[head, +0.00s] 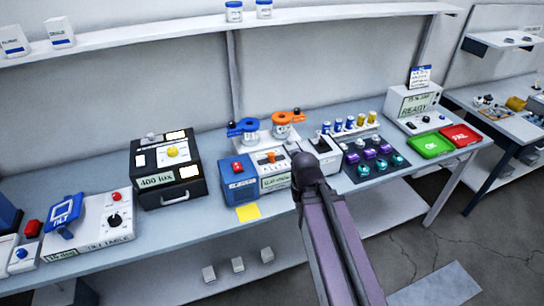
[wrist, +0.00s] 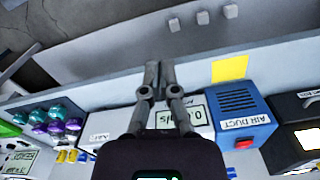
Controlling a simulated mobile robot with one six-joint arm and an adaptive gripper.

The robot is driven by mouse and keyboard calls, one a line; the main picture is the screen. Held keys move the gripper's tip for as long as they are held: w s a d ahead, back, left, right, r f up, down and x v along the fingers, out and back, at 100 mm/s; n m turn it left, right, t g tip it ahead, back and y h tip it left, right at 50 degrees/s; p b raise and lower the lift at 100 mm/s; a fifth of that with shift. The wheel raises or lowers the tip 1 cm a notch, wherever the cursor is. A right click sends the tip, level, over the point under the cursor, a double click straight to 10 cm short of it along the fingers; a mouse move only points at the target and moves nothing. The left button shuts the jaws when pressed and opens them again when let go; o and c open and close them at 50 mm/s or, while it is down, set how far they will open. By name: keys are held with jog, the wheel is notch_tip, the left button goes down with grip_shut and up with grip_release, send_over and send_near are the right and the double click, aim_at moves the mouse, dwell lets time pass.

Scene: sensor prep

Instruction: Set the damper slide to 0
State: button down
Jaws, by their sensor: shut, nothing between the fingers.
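The air duct unit stands on the bench, with a blue end box (head: 238,187) and a white body (head: 277,180). A small orange piece (head: 271,157), which looks like the damper slide, sits on the white body's top. In the wrist view, the blue box (wrist: 238,108) is labelled AIR DUCT. The display (wrist: 200,112) beside it shows a 0 and a speed unit, partly covered by a finger. My gripper (wrist: 158,70) is shut and empty, in front of the unit, over the bench's front edge. The slide is hidden in the wrist view.
A yellow note (head: 248,213) lies in front of the unit. A black box (head: 167,185) stands to the left. A white box with a black knob (head: 321,145) and a tray of coloured knobs (head: 372,160) stand to the right.

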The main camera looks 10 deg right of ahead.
aim_at(272, 154)
jog(key=c, duration=0.9)
grip_release()
jog(key=shift+w, duration=0.1)
jog(key=o, duration=0.3)
jog(key=shift+w+r, duration=0.2)
jog(key=shift+w, duration=0.1)
jog(key=shift+o, duration=1.1)
jog(key=w+a+r+n+p, duration=0.1)
jog(key=w+r+n+p, duration=0.3)
jog(key=w, duration=0.5)
jog(key=w+a+r+n+p, duration=0.2)
jog(key=w+r+n+p, duration=0.1)
jog(key=w, duration=0.6)
jog(key=w+a+r+n+p, duration=0.2)
jog(key=w+r+n+p, duration=0.2)
jog(key=w, duration=0.5)
jog(key=shift+w+r+n+p, duration=0.35)
jog(key=shift+r+p, duration=0.25)
jog(key=shift+p, duration=0.25)
jog(key=shift+f+b, duration=0.25)
jog(key=shift+b, duration=0.05)
notch_tip(272, 154, down, 13)
jog(key=b, duration=1.3)
jog(key=shift+f, duration=0.2)
grip_shut()
